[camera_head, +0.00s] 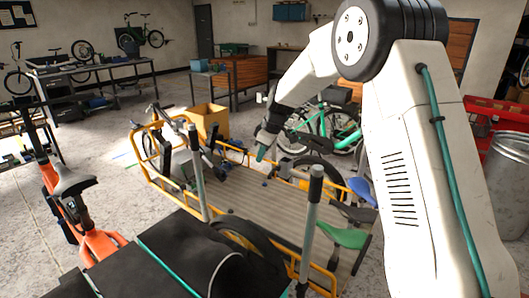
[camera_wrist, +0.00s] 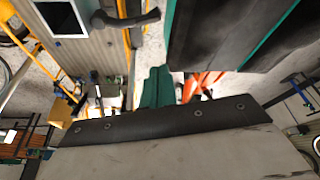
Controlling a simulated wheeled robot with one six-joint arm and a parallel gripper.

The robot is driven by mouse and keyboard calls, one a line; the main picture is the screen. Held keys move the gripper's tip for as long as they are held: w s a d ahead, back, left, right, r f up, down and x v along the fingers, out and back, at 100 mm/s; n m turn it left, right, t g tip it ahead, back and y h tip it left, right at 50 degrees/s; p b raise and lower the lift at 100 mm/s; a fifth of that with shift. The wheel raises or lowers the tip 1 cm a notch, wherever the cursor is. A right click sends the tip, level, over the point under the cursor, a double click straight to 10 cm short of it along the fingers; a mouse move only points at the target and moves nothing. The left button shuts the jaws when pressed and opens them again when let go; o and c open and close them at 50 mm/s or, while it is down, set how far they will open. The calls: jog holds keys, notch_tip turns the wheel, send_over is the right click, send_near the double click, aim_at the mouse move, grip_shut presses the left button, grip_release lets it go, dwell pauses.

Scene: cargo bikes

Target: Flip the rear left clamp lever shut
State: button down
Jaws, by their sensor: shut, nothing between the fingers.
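My gripper (camera_head: 262,152) is shut and empty, its teal fingertips pointing down above the ribbed deck of the cargo bike (camera_head: 235,200). In the wrist view, the teal fingers (camera_wrist: 157,88) are together at the middle, with nothing between them. A dark lever-like part (camera_wrist: 122,18) shows at the top of the wrist view, beside the yellow rail and apart from the fingers. I cannot tell whether it is the rear left clamp lever. Small blue parts (camera_head: 277,176) show on the deck near the gripper in the head view. No clamp lever is clear enough to tell open from shut.
Two grey posts with black grips, one nearer (camera_head: 311,220), rise by the deck. A cardboard box (camera_head: 208,121) stands behind it. A green bike (camera_head: 325,125) is beyond, an orange bike (camera_head: 75,205) at left, and a metal bin (camera_head: 508,180) at right. Floor is open behind the box.

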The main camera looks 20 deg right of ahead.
notch_tip(320, 180, down, 6)
jog(key=s+d, duration=0.1)
jog(key=shift+s+d, duration=0.15)
jog(key=shift+d, duration=0.15)
